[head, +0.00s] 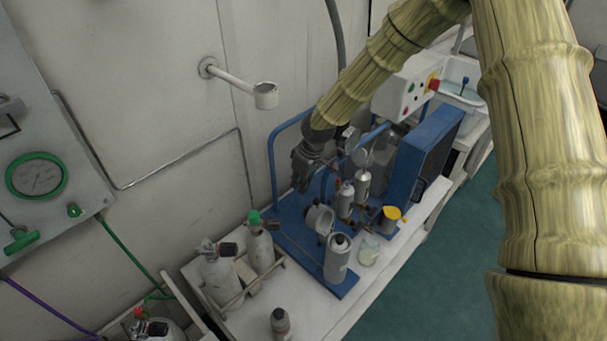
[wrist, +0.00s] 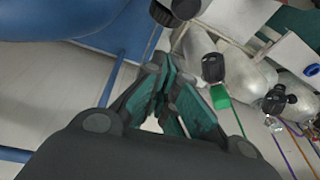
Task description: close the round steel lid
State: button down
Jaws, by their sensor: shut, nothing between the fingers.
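My gripper (head: 303,177) hangs fingers-down over the blue-framed panel cart, left of the grey cylinders. Its fingers are shut and empty; in the wrist view the fingertips (wrist: 172,75) are close together. A round pale steel piece (head: 319,217) stands tilted on the cart below and right of my gripper, beside a grey bottle. It looks like the steel lid or a pot with the lid, but it is too small to tell which. My gripper appears apart from it. I cannot make out the lid in the wrist view.
The blue cart (head: 292,226) has upright rails and a tall blue panel (head: 421,160) at right. Grey bottles (head: 337,257), a glass jar (head: 369,250) and a yellow-topped cup (head: 391,218) crowd it. Racked cylinders (head: 219,270) stand at left. A holder (head: 264,95) sticks out from the wall.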

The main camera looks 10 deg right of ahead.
aim_at(319, 214)
jog(key=s+d+f+p, duration=0.1)
jog(key=s+p, duration=0.1)
jog(key=p, duration=0.1)
jog(key=shift+d+f, duration=0.35)
jog(key=shift+s, duration=0.1)
dwell(0.3)
jog(key=shift+s, duration=0.1)
